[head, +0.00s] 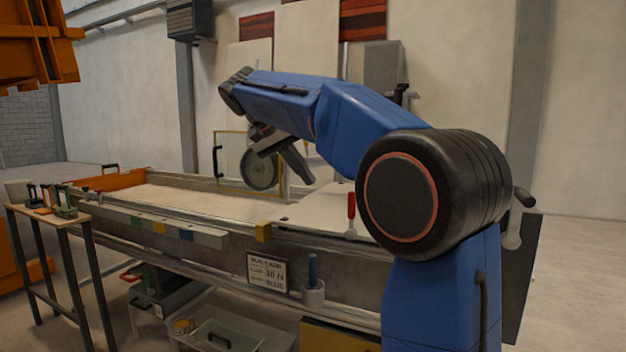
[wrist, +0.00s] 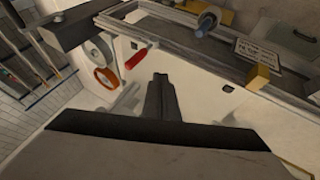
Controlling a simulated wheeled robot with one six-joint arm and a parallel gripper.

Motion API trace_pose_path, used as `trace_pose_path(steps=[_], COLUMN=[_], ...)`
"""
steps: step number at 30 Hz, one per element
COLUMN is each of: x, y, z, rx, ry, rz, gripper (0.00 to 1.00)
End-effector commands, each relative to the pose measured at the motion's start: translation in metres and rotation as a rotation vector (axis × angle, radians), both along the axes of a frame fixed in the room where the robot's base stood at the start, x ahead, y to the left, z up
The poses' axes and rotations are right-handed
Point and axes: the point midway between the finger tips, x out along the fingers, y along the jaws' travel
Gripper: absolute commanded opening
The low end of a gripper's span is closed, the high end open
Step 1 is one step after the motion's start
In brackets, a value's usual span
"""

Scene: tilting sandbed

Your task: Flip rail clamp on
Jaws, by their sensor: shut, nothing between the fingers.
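A red upright handle on a pale base (head: 351,210) stands at the near rail of the sandbed, left of my arm's large joint; it may be the rail clamp. In the wrist view a red lever (wrist: 136,59) lies slanted on the pale surface near the rail, beyond and left of my fingertips. My gripper (head: 300,165) is above the bed in the head view, pointing down. In the wrist view its fingers (wrist: 160,82) are together and empty, apart from the lever. The clamp's jaw is too small to make out.
The sandbed (head: 140,212) has a yellow block (head: 263,232) on its near rail. A small tool table (head: 80,218) stands left. An orange ring (wrist: 106,77) shows in the wrist view.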

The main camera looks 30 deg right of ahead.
Motion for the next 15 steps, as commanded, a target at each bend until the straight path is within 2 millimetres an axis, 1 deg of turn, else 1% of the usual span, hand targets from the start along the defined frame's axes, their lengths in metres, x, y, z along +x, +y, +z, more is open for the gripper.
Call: trace_pose_path(steps=[1,12,14,15], x=[-0.001,-0.003,-0.003,-0.008], y=[-0.005,-0.045,-0.051,-0.055], z=[-0.007,-0.059,-0.067,-0.065], rx=[0.0,0.001,0.001,0.001], ry=[0.002,0.003,0.003,-0.001], rz=[-0.002,-0.002,-0.002,-0.002], gripper=[0.0,0.0,0.0,0.0])
